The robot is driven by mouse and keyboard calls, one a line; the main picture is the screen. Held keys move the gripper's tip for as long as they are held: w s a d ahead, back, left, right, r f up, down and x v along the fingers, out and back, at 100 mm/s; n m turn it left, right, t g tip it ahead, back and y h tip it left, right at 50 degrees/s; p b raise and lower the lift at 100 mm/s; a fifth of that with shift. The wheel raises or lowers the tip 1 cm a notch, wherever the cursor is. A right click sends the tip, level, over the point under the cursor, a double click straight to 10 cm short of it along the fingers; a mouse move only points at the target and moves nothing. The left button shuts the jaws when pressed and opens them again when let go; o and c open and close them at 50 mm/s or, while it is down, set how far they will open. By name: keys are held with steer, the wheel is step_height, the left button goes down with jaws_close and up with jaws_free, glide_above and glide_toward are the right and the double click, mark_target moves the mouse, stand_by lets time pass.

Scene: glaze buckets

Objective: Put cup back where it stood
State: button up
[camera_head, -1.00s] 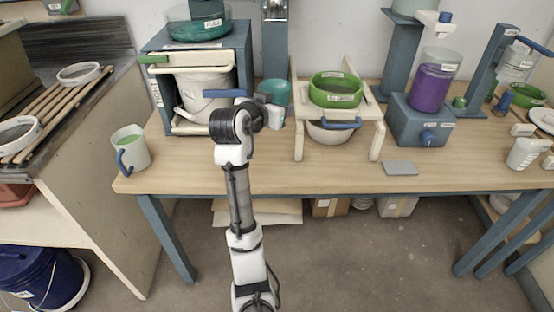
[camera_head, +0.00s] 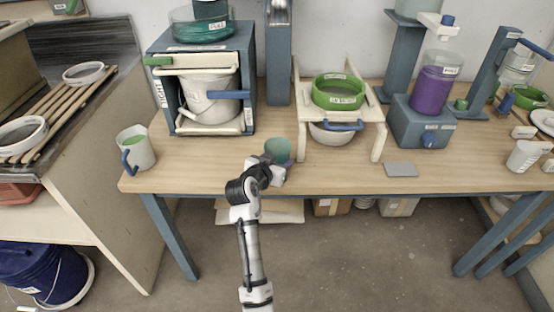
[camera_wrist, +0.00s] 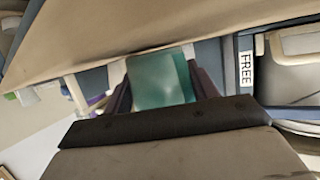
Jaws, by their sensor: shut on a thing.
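A teal, see-through cup (camera_head: 278,150) is in my gripper (camera_head: 276,166), over the front middle of the table. In the wrist view the cup (camera_wrist: 160,78) sits between the two dark fingers of my gripper (camera_wrist: 163,85), which touch its sides. I cannot tell whether the cup's base touches the tabletop. Part of the cup is hidden behind the gripper in the head view.
The wooden tabletop (camera_head: 205,165) is clear to the left of the cup. A white mug (camera_head: 140,158) with a blue handle stands at the left end. A cream stand (camera_head: 376,140) holds a green-rimmed sieve (camera_head: 338,100) over a white bowl (camera_head: 332,135). A grey slab (camera_head: 401,170) lies right.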

steer(key=shift+f, duration=0.2)
steer(key=o, duration=1.2)
steer(key=shift+o, duration=0.2)
steer(key=shift+r, duration=0.25)
steer(key=b+v, duration=0.2)
steer(key=v, duration=1)
steer(key=shift+a, duration=0.1)
